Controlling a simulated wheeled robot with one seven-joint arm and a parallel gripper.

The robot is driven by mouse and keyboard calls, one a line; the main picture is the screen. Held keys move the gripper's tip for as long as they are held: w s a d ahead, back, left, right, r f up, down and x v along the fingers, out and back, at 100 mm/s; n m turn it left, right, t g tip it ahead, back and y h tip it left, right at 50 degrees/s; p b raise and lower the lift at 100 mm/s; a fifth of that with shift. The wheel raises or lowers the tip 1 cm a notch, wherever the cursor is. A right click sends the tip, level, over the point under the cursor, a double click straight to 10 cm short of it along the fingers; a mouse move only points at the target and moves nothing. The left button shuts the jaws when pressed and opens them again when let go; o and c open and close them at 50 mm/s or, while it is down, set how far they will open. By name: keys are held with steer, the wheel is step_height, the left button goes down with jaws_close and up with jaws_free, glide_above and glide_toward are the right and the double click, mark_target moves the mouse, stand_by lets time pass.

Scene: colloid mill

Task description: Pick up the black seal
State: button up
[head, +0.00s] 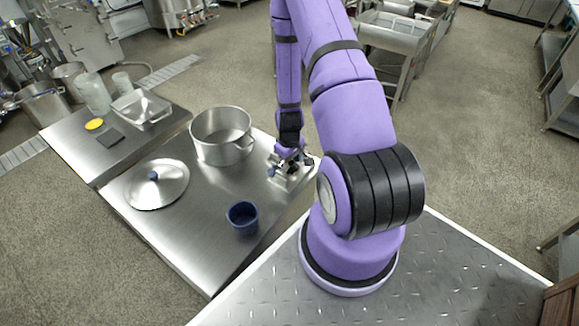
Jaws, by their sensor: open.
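I cannot clearly pick out a black seal in the head view. My gripper (287,171) hangs low over the right edge of the nearer steel table (190,229), right of the pot. It is open, and its fingers are small and partly hidden by the wrist. A shiny metal piece with dark parts shows around the fingers, too small to separate clearly. A flat dark square (109,137) lies on the farther left table, well away from my gripper; I cannot tell whether it is the seal.
A steel pot (222,140), a lid with a blue knob (157,187) and a blue cup (243,217) stand on the nearer table. The left table (75,155) holds a yellow disc (94,124), a metal pan (141,109) and clear containers (93,93). The nearer table's front is clear.

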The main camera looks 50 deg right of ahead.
steer(key=shift+f, duration=0.45)
steer(key=c, duration=0.7)
steer(key=shift+r, duration=0.15)
